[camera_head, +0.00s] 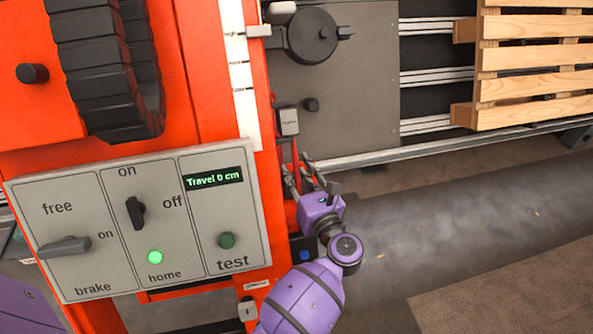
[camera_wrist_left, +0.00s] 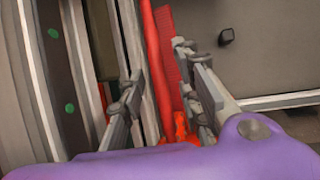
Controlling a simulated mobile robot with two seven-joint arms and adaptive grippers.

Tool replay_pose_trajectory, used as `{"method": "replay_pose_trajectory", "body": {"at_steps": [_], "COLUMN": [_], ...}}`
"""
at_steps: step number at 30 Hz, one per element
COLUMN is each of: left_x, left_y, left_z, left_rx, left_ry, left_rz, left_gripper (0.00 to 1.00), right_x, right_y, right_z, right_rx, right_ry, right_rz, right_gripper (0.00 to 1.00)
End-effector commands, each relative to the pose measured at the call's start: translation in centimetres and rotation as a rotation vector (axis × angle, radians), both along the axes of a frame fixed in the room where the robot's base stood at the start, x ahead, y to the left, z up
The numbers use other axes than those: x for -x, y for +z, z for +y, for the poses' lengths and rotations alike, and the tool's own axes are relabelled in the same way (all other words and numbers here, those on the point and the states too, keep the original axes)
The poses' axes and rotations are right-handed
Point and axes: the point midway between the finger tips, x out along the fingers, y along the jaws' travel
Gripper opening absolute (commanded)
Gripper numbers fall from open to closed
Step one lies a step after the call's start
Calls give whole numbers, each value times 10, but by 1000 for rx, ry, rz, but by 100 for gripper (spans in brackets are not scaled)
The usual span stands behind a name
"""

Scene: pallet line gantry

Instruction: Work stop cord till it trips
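The stop cord (camera_head: 295,153) is red and hangs below a small grey switch box (camera_head: 288,121) on the orange gantry post. In the left wrist view the red cord (camera_wrist_left: 151,70) runs up between the two fingers. A ribbed red strip (camera_wrist_left: 169,60) lies right beside it. My left gripper (camera_head: 300,172) is at the cord's lower part, fingers pointing up. In the wrist view my left gripper (camera_wrist_left: 165,92) is open, with a gap between its fingers and the cord. The cord's lower end is hidden. My right gripper is not in view.
A grey control panel (camera_head: 90,215) on the orange gantry reads "Travel 0 cm", with its green home light (camera_head: 155,257) lit. A blue button (camera_head: 305,256) sits by my wrist. A wooden pallet (camera_head: 535,55) lies on rails at upper right. A dark roller (camera_head: 470,215) spans the right.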

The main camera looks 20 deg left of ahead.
Motion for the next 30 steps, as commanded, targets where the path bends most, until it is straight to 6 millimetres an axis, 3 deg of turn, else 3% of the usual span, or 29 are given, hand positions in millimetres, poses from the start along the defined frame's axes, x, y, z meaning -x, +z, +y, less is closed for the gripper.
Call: {"method": "replay_pose_trajectory", "body": {"at_steps": [9,16,26,30], "left_x": [-3,-3,-2,12], "left_y": [0,0,1,9], "left_z": [2,2,2,-8], "left_rx": [-1,-1,1,6], "left_ry": [-1,0,0,-1], "left_rz": [0,0,-1,-1], "left_gripper": [31,1,0,0], "right_x": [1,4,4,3], "right_y": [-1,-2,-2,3], "right_z": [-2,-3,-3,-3], "right_rx": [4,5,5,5], "right_ry": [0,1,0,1], "right_rz": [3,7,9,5], "right_gripper": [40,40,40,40]}}
